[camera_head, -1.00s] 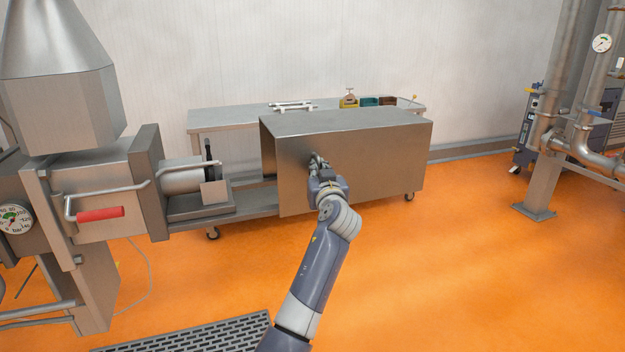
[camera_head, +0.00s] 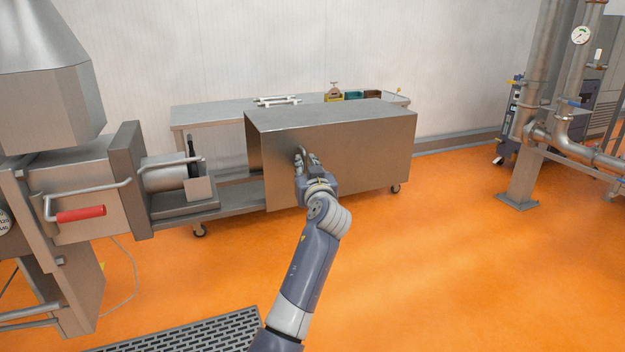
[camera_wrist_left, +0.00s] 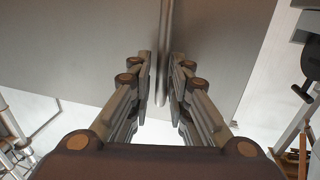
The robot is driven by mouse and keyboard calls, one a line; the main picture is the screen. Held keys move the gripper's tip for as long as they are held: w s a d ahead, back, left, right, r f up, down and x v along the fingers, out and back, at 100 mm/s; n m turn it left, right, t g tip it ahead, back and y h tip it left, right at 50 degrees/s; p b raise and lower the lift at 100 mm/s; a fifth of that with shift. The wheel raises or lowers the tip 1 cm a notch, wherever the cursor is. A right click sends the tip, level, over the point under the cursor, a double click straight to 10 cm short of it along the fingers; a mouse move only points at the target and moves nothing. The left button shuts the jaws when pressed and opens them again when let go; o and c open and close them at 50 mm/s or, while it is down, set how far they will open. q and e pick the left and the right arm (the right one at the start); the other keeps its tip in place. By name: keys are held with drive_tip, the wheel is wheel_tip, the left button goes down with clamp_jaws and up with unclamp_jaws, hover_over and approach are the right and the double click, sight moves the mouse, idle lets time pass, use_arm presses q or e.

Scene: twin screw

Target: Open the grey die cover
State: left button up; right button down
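The grey die cover (camera_head: 350,135) is a large metal box over the low bench behind the extruder. My left gripper (camera_head: 304,162) is at its front face, near the left end, at a small handle (camera_head: 303,149). In the left wrist view, the handle shows as a vertical bar (camera_wrist_left: 164,60) between the two fingers of my left gripper (camera_wrist_left: 162,70). The fingers are drawn close around it. Slim gaps seem to show beside the bar, so firm contact is not clear. The cover (camera_wrist_left: 90,45) fills the upper background there. My right gripper is not in view.
The extruder (camera_head: 90,185) with a red-handled lever (camera_head: 80,214) stands at the left. A table (camera_head: 210,115) with small boxes is along the back wall. Pipes (camera_head: 535,130) stand at the right. The orange floor (camera_head: 430,270) is clear in front.

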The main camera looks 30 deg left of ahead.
use_arm(q)
drive_tip(key=v, duration=1.1)
drive_tip(key=shift+w+d, duration=0.1)
drive_tip(key=shift+w, duration=0.05)
